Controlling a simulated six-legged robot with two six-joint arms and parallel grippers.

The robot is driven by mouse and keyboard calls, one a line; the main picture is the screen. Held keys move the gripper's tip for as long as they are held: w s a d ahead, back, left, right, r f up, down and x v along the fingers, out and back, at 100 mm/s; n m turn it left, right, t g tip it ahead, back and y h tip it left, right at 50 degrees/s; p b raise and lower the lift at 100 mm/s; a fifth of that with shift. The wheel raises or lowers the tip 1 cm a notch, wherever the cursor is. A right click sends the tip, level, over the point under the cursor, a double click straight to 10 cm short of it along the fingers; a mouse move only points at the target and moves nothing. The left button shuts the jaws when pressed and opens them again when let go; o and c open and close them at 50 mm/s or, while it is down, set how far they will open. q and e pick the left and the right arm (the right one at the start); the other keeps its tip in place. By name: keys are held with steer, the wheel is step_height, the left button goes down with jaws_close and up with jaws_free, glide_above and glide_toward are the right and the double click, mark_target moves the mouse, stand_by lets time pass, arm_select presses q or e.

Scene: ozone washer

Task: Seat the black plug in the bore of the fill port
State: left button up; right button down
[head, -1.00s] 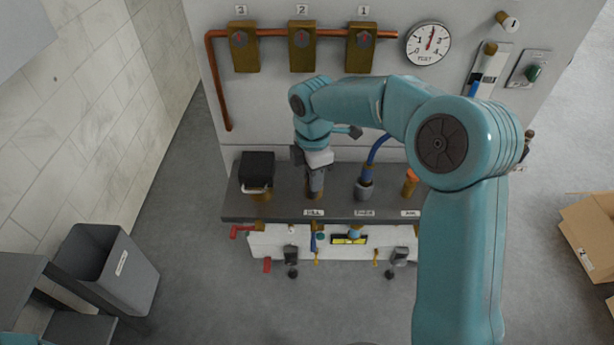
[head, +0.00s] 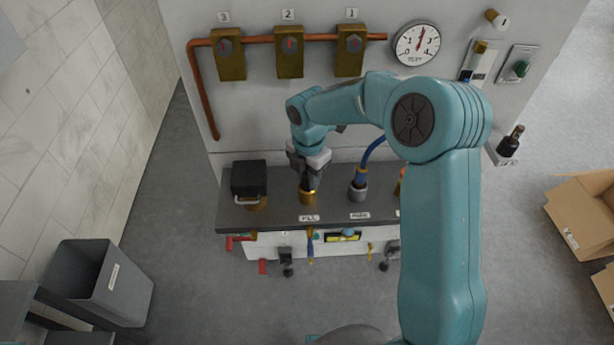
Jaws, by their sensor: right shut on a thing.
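The fill port (head: 308,198) is a short brass collar standing on the grey shelf, behind the FILL label (head: 309,218). My right gripper (head: 309,179) points down just above it, with dark fingers shut on a small dark thing, which looks like the black plug (head: 311,185). The fingers mostly hide the plug, and the bore is hidden too. I cannot tell whether the plug is in the bore or just over it. My left gripper is not in view.
A black box-like part with a pale handle (head: 249,180) stands left of the port. A grey fitting with a blue hose (head: 358,190) stands close on the right. Brass valves and a copper pipe (head: 265,39) are on the wall. My right arm hides the shelf's right end.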

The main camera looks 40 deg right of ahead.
steer(key=shift+a+f, duration=0.1)
steer(key=shift+f, duration=0.3)
steer(key=shift+f, duration=0.15)
steer(key=c, duration=0.9)
jaws_free()
steer(key=shift+o, duration=0.2)
step_height(320, 180, up, 12)
steer(key=shift+r, duration=0.2)
